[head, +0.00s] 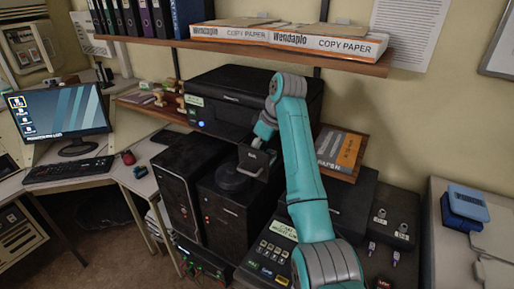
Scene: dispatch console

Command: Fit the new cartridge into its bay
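My gripper (259,170) is at the end of the teal arm, in front of the black printer (245,92) and above the black cabinets. It is a small dark shape with a little white marking. Its fingers blend into the dark background, so I cannot tell whether they are apart or hold something. I cannot pick out the new cartridge for sure. No open cartridge bay shows clearly; my arm hides the printer's right side.
A black cabinet (238,212) with a round black piece (232,178) on top stands below my gripper. A shelf (340,61) with copy paper hangs above. A monitor (62,112) is at left.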

